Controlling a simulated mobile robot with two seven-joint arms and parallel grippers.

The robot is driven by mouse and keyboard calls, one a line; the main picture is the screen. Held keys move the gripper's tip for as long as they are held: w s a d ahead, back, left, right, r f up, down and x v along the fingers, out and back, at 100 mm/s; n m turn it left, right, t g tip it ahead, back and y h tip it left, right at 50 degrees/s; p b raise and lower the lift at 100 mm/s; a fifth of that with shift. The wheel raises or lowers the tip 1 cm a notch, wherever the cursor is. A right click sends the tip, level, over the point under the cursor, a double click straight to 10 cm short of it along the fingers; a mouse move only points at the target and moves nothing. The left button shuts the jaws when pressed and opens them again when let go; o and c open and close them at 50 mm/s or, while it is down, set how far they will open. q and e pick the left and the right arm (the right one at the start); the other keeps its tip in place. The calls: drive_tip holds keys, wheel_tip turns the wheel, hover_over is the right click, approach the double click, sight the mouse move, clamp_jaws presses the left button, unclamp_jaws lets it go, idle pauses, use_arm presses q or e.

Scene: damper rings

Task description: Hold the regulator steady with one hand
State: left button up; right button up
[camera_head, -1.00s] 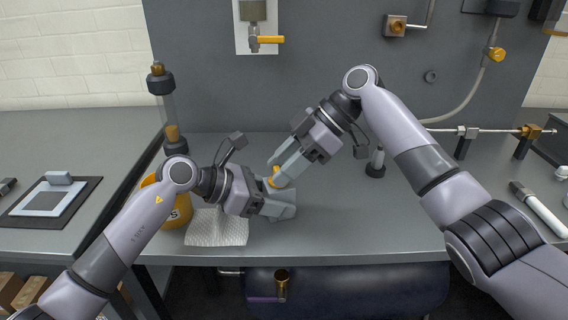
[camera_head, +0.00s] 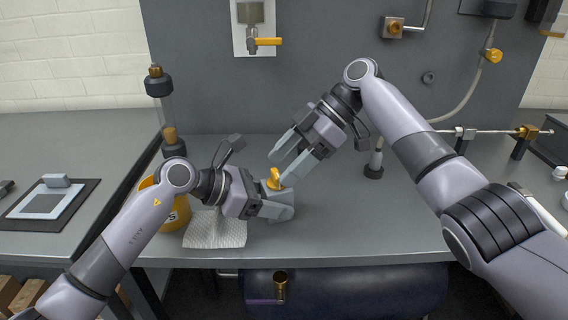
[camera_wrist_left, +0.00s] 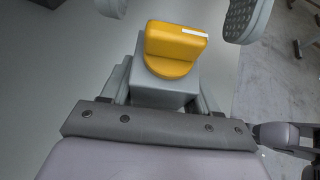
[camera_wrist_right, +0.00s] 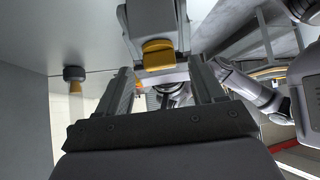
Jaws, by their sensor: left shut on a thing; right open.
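The regulator is a grey block (camera_head: 283,200) with a yellow knob (camera_head: 274,178) on top, on the bench near its front edge. In the left wrist view the grey body (camera_wrist_left: 160,92) sits between my fingers with the yellow knob (camera_wrist_left: 175,48) above, a white mark on the knob. My left gripper (camera_head: 276,208) is shut on the regulator body from the left. My right gripper (camera_head: 279,166) is open just above the knob, its fingers apart. In the right wrist view the knob (camera_wrist_right: 158,50) shows beyond the open fingers.
A white cloth (camera_head: 215,230) lies on the bench left of the regulator. A yellow container (camera_head: 176,213) stands behind my left arm. A small dark-based cone (camera_head: 374,165) stands to the right. The bench front right of the regulator is clear.

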use_arm(q)
drive_tip(key=shift+r, duration=0.1)
use_arm(e)
drive_tip(key=shift+w+d+r, duration=0.1)
drive_tip(key=shift+d+r, duration=0.1)
drive_tip(key=v, duration=0.6)
idle(0.4)
use_arm(q)
drive_tip(key=o, duration=0.9)
